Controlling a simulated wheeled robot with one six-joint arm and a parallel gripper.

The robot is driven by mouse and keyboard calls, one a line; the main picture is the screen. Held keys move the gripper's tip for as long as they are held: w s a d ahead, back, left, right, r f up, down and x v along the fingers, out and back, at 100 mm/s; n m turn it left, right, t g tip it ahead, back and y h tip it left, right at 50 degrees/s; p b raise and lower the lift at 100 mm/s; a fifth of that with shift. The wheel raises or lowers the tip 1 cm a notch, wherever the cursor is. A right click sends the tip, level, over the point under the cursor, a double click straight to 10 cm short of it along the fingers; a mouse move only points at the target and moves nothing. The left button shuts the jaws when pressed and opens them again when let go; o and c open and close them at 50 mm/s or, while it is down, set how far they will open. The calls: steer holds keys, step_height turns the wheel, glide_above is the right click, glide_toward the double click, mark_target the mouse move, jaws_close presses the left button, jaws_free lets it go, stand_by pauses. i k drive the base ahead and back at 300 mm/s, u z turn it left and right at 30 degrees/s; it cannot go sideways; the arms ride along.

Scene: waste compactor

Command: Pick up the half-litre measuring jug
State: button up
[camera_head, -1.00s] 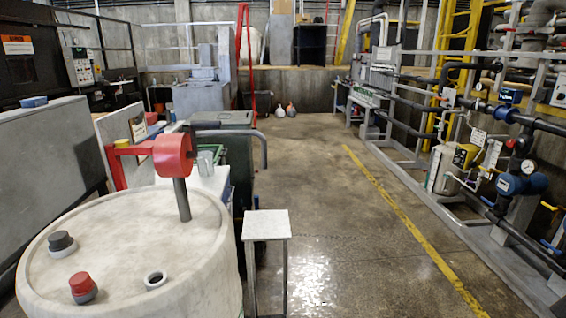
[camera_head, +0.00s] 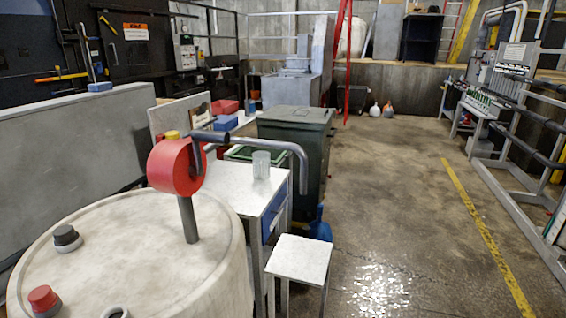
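A grey, clear-looking cylindrical vessel (camera_head: 261,164), which looks like the measuring jug, stands upright on a white-topped table (camera_head: 236,188) just left of centre. Its markings and handle cannot be made out at this size. It is just right of the red pump head, below the pump's bent grey pipe, and shows in full. My gripper is not in view.
A large pale drum (camera_head: 130,262) with a red hand pump (camera_head: 175,166) fills the near left. A small white stool (camera_head: 300,258) stands before the table. A dark green bin (camera_head: 297,150) is behind. Open floor (camera_head: 390,190) lies to the right, with pipework beyond.

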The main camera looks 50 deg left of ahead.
mark_target(261, 160)
steer(key=i, duration=2.05)
steer(key=u, duration=1.3)
steer(key=i, duration=3.35)
steer(key=u, duration=1)
